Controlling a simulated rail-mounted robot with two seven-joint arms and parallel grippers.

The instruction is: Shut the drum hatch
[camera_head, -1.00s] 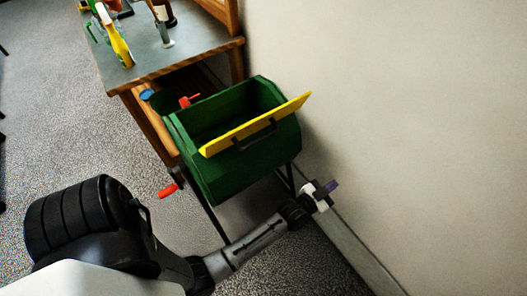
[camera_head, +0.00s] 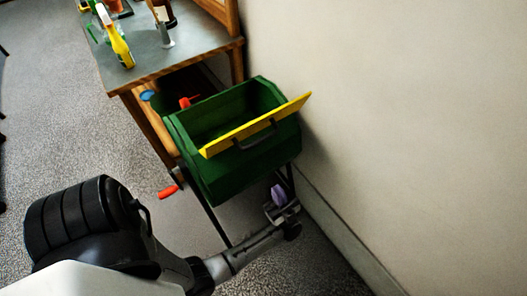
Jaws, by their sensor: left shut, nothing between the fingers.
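The green drum (camera_head: 240,172) stands on dark legs beside the wall. Its yellow hatch (camera_head: 290,110) is open, standing out along the near edge of the opening, with a dark handle on its near face. The drum's inside shows behind the hatch. My left gripper (camera_head: 279,194), with purple fingertips, is shut and empty. It is below the drum's near right side, by the stand's leg, in front of the drum in the picture. I cannot tell whether it touches the drum. My right gripper is not in view.
A red crank handle (camera_head: 168,191) sticks out at the drum's left side. A wooden workbench (camera_head: 160,74) behind it bears a yellow spray bottle (camera_head: 118,45) and other items. The wall (camera_head: 400,120) closes off the right. Open carpet lies on the left.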

